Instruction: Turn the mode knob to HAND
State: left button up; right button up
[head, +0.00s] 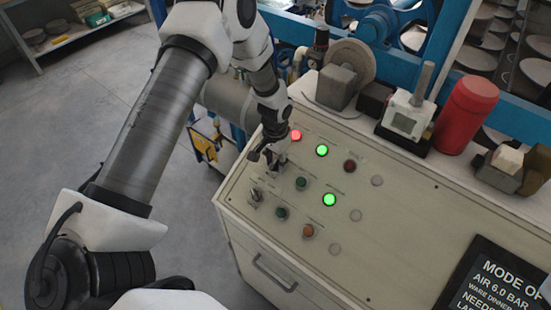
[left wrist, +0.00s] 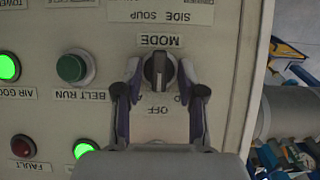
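The black mode knob (left wrist: 159,70) shows in the left wrist view, which sees the panel upside down. A "MODE" label lies above it in that view and an "OFF" label below. Its raised grip runs roughly up and down the picture, in line with OFF; I cannot tell which end is the pointer. My left gripper (left wrist: 161,76) is open, one finger on each side of the knob, with small gaps showing. The fingers hide the other position labels. In the head view, my left gripper (head: 275,160) is down at the panel and mostly hides the knob. My right gripper is not in view.
The sloped control panel (head: 400,210) carries lit red (head: 296,135) and green (head: 322,150) lamps and several buttons. A metal-coloured switch (head: 256,196) sits close to my gripper. A red cylinder (head: 466,115) and a white device (head: 407,117) stand along the back edge.

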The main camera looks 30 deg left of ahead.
pick_arm(q)
jog(key=shift+s+r, duration=0.3)
jog(key=shift+s, duration=0.1)
grip_shut()
jog(key=shift+f, duration=0.1)
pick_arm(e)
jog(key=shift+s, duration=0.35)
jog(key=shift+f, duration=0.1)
pick_arm(q)
jog(key=n+b, duration=0.1)
jog(key=n+h+b, duration=0.2)
jog(key=shift+a+f+n, duration=0.15)
jog(key=shift+f+n, duration=0.1)
jog(key=shift+n, duration=0.05)
jog(key=n+t+h+b, duration=0.1)
jog(key=n+h+b, duration=0.1)
jog(key=n+b, duration=0.1)
jog(key=shift+s+a+r+n, duration=0.1)
jog(key=shift+n, duration=0.5)
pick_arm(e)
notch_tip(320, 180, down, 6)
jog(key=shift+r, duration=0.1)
pick_arm(q)
grip_release()
